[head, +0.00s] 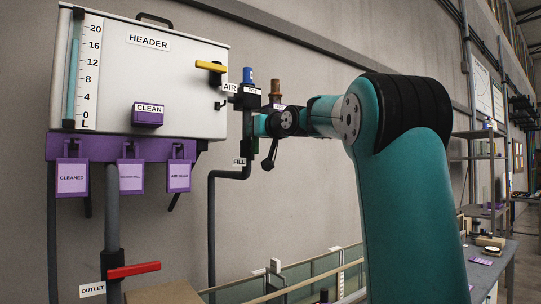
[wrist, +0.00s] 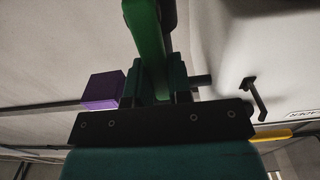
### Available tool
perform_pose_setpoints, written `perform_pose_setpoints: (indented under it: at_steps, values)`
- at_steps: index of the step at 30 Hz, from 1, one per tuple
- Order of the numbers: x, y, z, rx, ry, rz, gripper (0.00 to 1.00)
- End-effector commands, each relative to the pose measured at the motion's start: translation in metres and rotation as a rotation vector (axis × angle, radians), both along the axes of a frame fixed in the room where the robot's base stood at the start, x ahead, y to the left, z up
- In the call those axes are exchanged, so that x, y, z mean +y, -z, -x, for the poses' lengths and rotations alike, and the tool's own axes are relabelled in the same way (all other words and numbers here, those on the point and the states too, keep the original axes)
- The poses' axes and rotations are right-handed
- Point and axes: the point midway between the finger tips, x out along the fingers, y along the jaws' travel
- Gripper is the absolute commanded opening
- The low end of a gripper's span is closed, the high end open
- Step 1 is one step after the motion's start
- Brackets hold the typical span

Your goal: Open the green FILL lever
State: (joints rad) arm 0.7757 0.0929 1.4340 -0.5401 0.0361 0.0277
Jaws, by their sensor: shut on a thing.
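The green FILL lever (wrist: 145,35) shows in the wrist view, running up from between my gripper's fingers. My gripper (wrist: 153,85) is shut on it, with a finger on each side. The FILL label (head: 239,162) is on the dark pipe just below my wrist. The header tank (head: 170,85) is on the wall to the left.
A yellow lever (head: 211,66) by the AIR label and a blue-topped fitting (head: 248,75) are close to my wrist. A red lever (head: 134,270) is at the OUTLET pipe. Purple tags (head: 72,178) hang under the tank. A workbench (head: 490,265) stands at the right.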

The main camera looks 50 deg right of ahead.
Motion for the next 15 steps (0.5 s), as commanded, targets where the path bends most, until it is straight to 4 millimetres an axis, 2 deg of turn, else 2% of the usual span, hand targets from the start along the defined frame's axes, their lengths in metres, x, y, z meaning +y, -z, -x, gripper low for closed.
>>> perform_pose_setpoints:
  at_steps: [1, 4, 5, 12, 15]
  values:
    - [-0.0003, 0.0036, -0.0008, 0.008, -0.002, -0.008, 0.23]
    - [-0.0003, 0.0031, -0.0006, 0.006, -0.001, -0.008, 0.47]
    - [-0.0004, 0.0028, -0.0006, 0.005, -0.001, -0.007, 0.49]
    - [-0.0004, 0.0018, 0.0002, 0.002, 0.000, -0.007, 0.49]
    - [0.0005, 0.0027, 0.0067, 0.000, 0.002, -0.005, 0.49]
